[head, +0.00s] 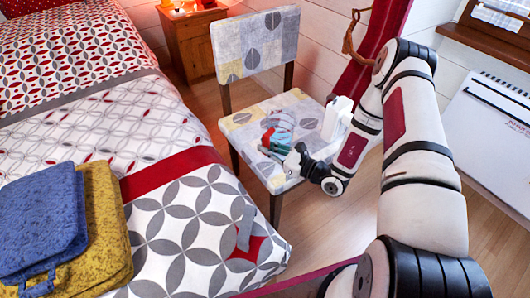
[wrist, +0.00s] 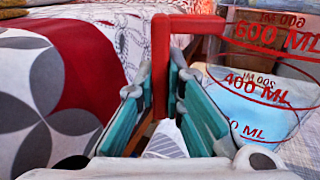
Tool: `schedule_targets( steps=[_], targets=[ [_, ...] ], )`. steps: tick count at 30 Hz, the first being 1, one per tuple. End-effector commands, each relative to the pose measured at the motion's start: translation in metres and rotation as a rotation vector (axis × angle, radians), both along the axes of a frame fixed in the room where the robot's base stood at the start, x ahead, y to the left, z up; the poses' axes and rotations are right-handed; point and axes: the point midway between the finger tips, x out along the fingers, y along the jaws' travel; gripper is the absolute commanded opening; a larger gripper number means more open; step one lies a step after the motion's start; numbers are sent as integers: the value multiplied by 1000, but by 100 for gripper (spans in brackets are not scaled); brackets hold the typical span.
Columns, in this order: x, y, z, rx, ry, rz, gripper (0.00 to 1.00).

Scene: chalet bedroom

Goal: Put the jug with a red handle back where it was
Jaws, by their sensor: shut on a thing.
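The jug (wrist: 262,85) is clear, with red volume marks, and fills the right of the wrist view. Its red handle (wrist: 160,65) stands upright between the teal fingers of my gripper (wrist: 162,85). My gripper is shut on that handle. In the head view my gripper (head: 275,146) is over the seat of the patterned chair (head: 300,112). There the jug is small and hard to make out against the seat fabric. I cannot tell whether its base touches the seat.
The bed (head: 150,140) lies left of the chair, with blue (head: 40,215) and yellow (head: 108,225) cushions on it. A wooden nightstand (head: 192,45) stands behind. A white heater (head: 490,130) is on the right wall, near a red curtain (head: 368,50). Some floor (head: 335,225) is bare.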

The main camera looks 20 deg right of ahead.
Motion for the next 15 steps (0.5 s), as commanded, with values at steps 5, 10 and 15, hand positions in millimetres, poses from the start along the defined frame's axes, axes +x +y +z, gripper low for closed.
schedule_targets(
  steps=[5,10,15],
  targets=[
    [11,0,-1,0,-1,1,0],
    [24,0,-9,0,0,1,0],
    [23,0,-36,1,1,1,0]
  ],
)
